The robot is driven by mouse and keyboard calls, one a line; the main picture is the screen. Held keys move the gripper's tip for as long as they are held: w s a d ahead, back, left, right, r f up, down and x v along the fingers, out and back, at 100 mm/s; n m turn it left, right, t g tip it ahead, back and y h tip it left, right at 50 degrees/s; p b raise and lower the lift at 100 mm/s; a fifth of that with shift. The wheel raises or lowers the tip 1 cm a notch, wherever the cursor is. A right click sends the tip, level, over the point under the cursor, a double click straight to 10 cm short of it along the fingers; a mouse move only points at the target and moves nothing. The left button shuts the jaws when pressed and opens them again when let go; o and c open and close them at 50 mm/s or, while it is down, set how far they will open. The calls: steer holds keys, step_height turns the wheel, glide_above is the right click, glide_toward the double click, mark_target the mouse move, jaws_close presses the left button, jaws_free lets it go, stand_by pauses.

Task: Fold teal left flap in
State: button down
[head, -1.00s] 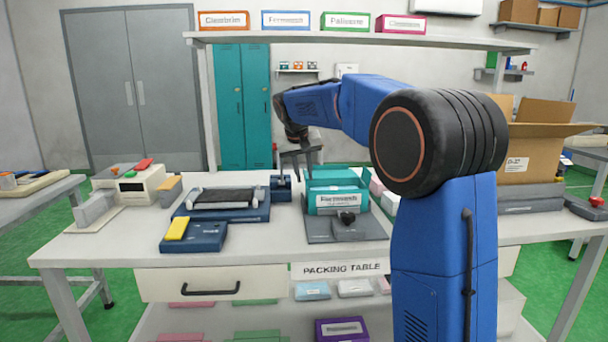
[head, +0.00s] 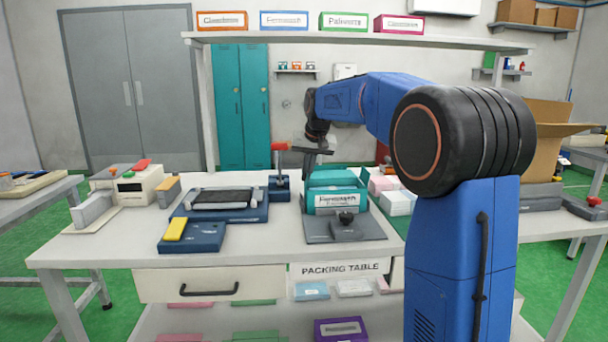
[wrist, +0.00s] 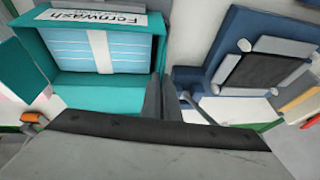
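The teal box (head: 335,201) labelled Fernwash stands in a dark grey fixture (head: 318,234) on the packing table. The wrist view shows the box (wrist: 100,93) open at the top, with light blue striped contents (wrist: 75,52) and a white band inside. The left flap is hard to make out; a narrow teal strip lies along that side, close to my fingers. My gripper (head: 309,172) is just outside the box's left side, with its fingers pointing down. In the wrist view its fingers (wrist: 163,95) look close together with nothing between them. I cannot tell whether they touch the flap.
A red-handled device (head: 279,147) on a dark blue base stands close left of the gripper. A blue tray fixture (head: 245,213) with a black pad is further left, with a yellow block (head: 175,229) in front. Pale cartons (head: 398,202) stand right of the box.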

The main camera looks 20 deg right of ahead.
steer(key=y, duration=0.1)
steer(key=d+t+y, duration=0.1)
steer(key=y, duration=0.1)
steer(key=d+m+y, duration=0.1)
steer(key=y, duration=0.1)
steer(key=shift+s+d+f+t, duration=0.1)
steer(key=shift+s+f+t, duration=0.25)
steer(key=shift+f+t, duration=0.05)
steer(key=shift+s+d+f+m+t+y, duration=0.15)
steer(key=shift+f+m+t+y, duration=0.1)
steer(key=shift+y, duration=0.4)
steer(key=shift+w+d+f+m+t+y, duration=0.1)
steer(key=shift+d+f+m+t+y, duration=0.15)
steer(key=shift+y, duration=0.35)
steer(key=shift+s+d+f+m+t+y, duration=0.1)
steer(key=shift+t+y, duration=0.2)
steer(key=shift+y, duration=0.35)
steer(key=c, duration=2)
jaws_free()
steer(key=shift+r, duration=0.1)
step_height(320, 180, up, 10)
steer(key=shift+f, duration=0.15)
